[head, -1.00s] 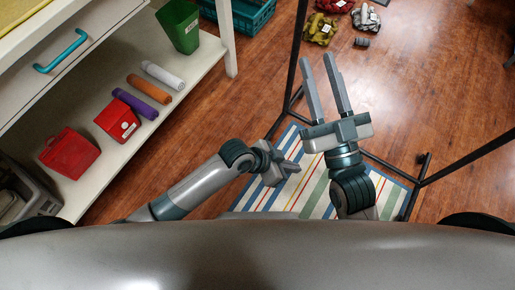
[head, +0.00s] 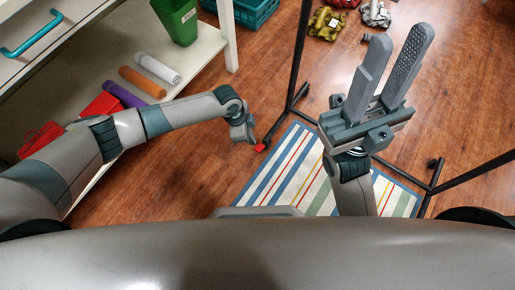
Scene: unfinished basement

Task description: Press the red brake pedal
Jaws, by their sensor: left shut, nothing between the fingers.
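A small red brake pedal (head: 260,147) shows low on the floor, at the near end of the black rack's left foot bar (head: 281,119). My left gripper (head: 250,138) is shut and empty, pointing down just above and left of the pedal. It is very close to the pedal; whether they touch I cannot tell. The gripper hides part of the area around the pedal. My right gripper (head: 401,36) is open and empty, its two long fingers pointing away over the floor, inside the rack's frame.
A striped rug (head: 300,176) lies under the rack. A white shelf unit (head: 207,48) at left holds a green bin (head: 178,17), rolls and red containers. A teal crate (head: 247,10) and bagged items (head: 325,22) are further back.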

